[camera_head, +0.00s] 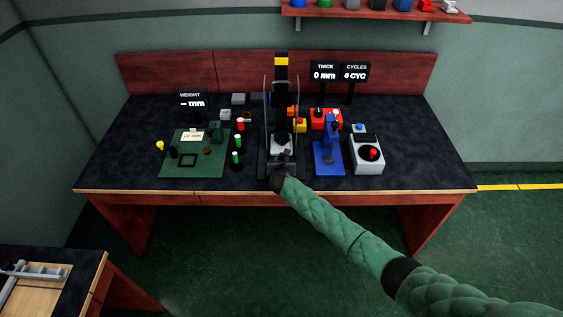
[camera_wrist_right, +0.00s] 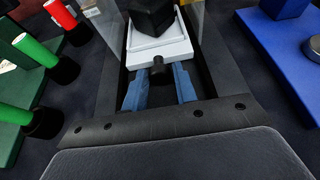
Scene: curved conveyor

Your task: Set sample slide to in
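The sample slide (camera_wrist_right: 160,46) is a pale grey plate with a short black knob (camera_wrist_right: 157,66) on its near side, in the right wrist view. It sits between the dark rails of the black press (camera_wrist_right: 92,92), under a black block. In the head view the slide (camera_head: 281,146) shows low in the press at the table's middle. My right gripper (camera_wrist_right: 158,80) has its two blue fingers either side of the knob, with a gap at each side; it is open. In the head view it is small and dark at the press's front. My left gripper is not in view.
Clear panels flank the press. The table's left and right ends are bare.

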